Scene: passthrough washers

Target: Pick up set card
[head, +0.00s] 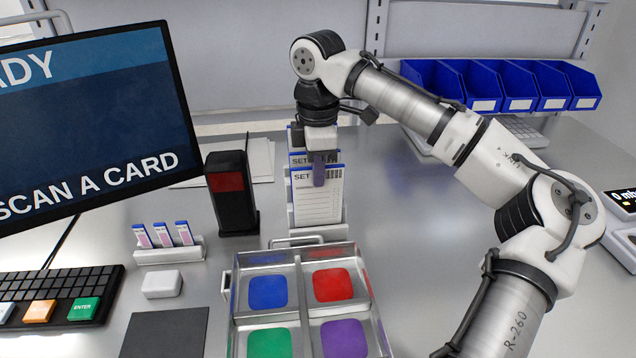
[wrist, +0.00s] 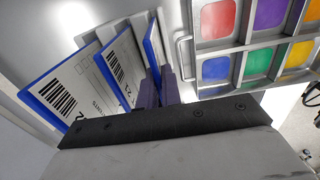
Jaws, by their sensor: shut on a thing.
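Several white set cards with blue tops stand upright, one behind another, in a pale holder (head: 292,216). The front set card (head: 318,204) shows "SET" and printed lines; the rest of its label is covered by my finger. My gripper (head: 319,172) comes down from above onto the top edge of this front card and is shut on it. In the wrist view my purple fingers (wrist: 160,92) are on either side of the blue-edged card nearest the tray (wrist: 152,52). Other set cards (wrist: 62,82) with barcodes stand beside it. The held card still appears within the holder.
A metal tray (head: 240,292) with coloured squares lies just in front of the holder. A black scanner-like post (head: 232,195) stands left, beside a slide rack (head: 168,254) and a monitor (head: 90,110). Blue bins (head: 520,85) hang at the back right.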

